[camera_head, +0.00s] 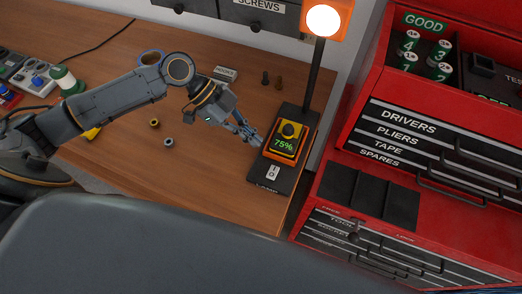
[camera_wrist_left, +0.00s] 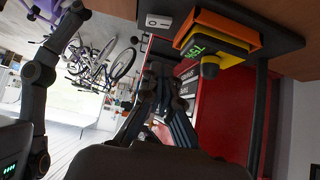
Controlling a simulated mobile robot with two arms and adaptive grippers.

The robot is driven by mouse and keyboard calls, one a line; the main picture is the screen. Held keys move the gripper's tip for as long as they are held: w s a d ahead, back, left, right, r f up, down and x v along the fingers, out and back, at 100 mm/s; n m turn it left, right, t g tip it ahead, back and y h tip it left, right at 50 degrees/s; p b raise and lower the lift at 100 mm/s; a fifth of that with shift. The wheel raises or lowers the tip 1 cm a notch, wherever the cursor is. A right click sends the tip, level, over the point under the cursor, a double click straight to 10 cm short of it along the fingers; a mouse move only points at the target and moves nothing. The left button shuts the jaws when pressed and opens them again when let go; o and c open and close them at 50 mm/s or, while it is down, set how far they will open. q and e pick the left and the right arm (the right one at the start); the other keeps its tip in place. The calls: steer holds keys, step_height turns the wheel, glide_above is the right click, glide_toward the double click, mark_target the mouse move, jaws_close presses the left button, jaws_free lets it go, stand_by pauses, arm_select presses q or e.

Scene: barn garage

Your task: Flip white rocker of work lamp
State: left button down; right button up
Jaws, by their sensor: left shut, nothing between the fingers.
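The work lamp (camera_head: 313,82) stands at the right end of the bench, its head (camera_head: 323,20) lit. Its base carries an orange and yellow unit with a black knob and a green "75%" display (camera_head: 283,145). The white rocker (camera_head: 273,172), marked I and O, sits on the dark base in front of that unit. It also shows in the left wrist view (camera_wrist_left: 158,21). My left gripper (camera_head: 257,141) is shut and empty, its fingertips close to the left side of the unit, behind and left of the rocker. I cannot tell whether they touch it. My right gripper is not visible.
A red tool chest (camera_head: 350,240) with labelled drawers stands right of the bench. The bench front is mostly clear.

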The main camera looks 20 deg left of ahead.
arm_select(q)
steer(key=v, duration=0.3)
steer(key=shift+w+a+r+b, duration=0.2)
steer(key=shift+a+r+b, duration=0.05)
steer(key=shift+b, duration=0.15)
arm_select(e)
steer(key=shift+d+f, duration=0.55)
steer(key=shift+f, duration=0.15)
arm_select(q)
steer(key=shift+d, duration=0.1)
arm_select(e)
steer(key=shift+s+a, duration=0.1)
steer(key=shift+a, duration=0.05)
